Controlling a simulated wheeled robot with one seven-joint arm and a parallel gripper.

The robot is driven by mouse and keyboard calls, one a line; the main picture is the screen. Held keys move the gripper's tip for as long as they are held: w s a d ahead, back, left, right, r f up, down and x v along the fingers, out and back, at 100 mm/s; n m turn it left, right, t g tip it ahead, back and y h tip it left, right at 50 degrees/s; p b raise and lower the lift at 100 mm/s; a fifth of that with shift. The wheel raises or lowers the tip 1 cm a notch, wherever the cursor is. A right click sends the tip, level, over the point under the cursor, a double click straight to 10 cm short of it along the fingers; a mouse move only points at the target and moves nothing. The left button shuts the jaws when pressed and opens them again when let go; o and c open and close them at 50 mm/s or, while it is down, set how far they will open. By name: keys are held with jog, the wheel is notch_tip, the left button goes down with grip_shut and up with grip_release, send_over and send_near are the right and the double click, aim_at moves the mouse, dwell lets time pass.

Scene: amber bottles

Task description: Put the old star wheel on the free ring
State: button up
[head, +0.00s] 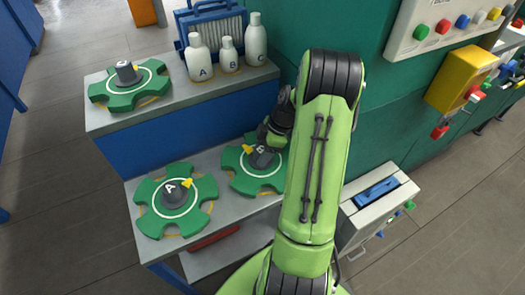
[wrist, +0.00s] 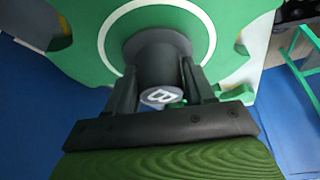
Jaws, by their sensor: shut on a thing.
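A green star wheel marked B (head: 243,181) is at the right of the lower bench, partly hidden by my arm. My gripper (head: 267,141) is over it, with its fingers on the wheel's grey hub. In the wrist view the gripper (wrist: 158,85) is shut on the hub of the B wheel (wrist: 235,18), one finger on each side. A second star wheel marked A (head: 155,223) lies at the left of the lower bench. A third star wheel (head: 104,98) lies on the upper shelf; its label is too small to read. Yellow-orange ring edges show beside all three wheels. I cannot tell whether the B wheel touches the bench.
Several white bottles (head: 198,58) stand beside a blue crate (head: 212,25) at the back of the upper shelf (head: 110,122). A grey box with a blue handle (head: 376,191) is right of my arm. A green wall (head: 340,30) stands behind.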

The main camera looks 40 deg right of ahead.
jog(key=shift+f+b, duration=0.3)
jog(key=shift+b, duration=0.15)
dwell(0.5)
jog(key=o, duration=1.4)
jog(key=shift+s, duration=0.1)
jog(key=shift+c, duration=0.2)
jog(key=p+v, duration=0.2)
jog(key=v, duration=0.5)
jog(key=shift+d+r+p, duration=0.15)
jog(key=shift+r+p, duration=0.15)
jog(key=shift+p, duration=0.1)
jog(key=s+a+r+m+h+p, duration=0.25)
jog(key=a+r+m+p, duration=0.35)
jog(key=a+r, duration=1.3)
jog(key=s+a+r+m+t+p, duration=0.1)
jog(key=s+a+r+m+p, duration=0.1)
jog(key=s+a+r, duration=0.1)
jog(key=s+a+r+m+t+h+p, duration=0.1)
jog(key=s+a+r+m+p, duration=0.1)
jog(key=s+r, duration=0.3)
jog(key=s+a+p, duration=0.1)
jog(key=s, duration=0.2)
jog(key=shift+a+m+t, duration=0.3)
jog(key=shift+t, duration=0.1)
